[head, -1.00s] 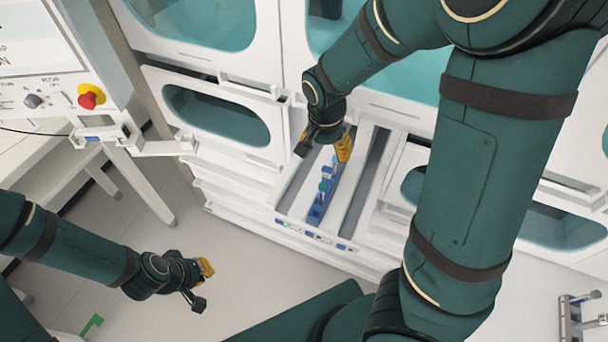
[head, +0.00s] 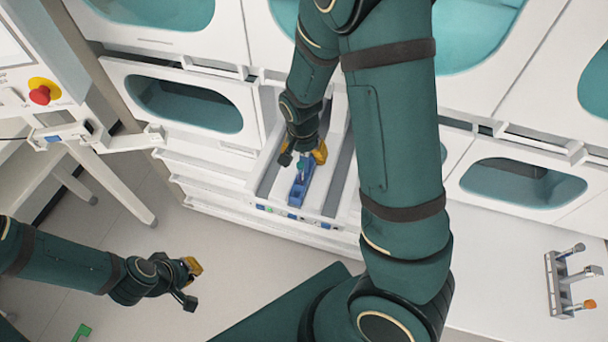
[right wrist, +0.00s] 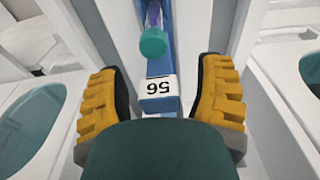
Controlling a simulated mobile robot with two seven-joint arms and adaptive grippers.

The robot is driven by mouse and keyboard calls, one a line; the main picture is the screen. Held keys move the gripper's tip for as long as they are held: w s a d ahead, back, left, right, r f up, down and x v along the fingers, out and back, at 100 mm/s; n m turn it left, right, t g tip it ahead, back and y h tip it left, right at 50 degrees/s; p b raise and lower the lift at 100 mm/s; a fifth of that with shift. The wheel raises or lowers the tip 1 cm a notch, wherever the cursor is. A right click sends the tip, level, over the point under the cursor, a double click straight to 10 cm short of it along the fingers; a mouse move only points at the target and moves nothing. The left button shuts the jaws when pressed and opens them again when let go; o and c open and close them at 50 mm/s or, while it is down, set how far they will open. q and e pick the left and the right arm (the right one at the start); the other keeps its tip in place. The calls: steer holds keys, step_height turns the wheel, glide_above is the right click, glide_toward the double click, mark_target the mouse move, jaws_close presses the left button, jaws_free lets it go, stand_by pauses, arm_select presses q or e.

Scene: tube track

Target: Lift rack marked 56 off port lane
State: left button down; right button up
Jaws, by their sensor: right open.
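The blue rack marked 56 (right wrist: 160,93) lies lengthwise in a lane of the white drawer, between my right gripper's yellow fingers in the right wrist view. My right gripper is open, with a gap on each side of the rack. My left gripper (head: 192,284) hangs over the floor at the lower left, apart from the drawer, its fingers spread and empty.
The open drawer (head: 252,212) has dividing walls beside the rack and small coloured marks on its front edge. A white bracket arm (head: 125,142) juts out at the left. A grey rack with several tubes (head: 560,285) stands at the far right.

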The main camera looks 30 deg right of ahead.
steer(key=shift+f, duration=0.5)
jaws_close()
steer(key=shift+r, duration=0.15)
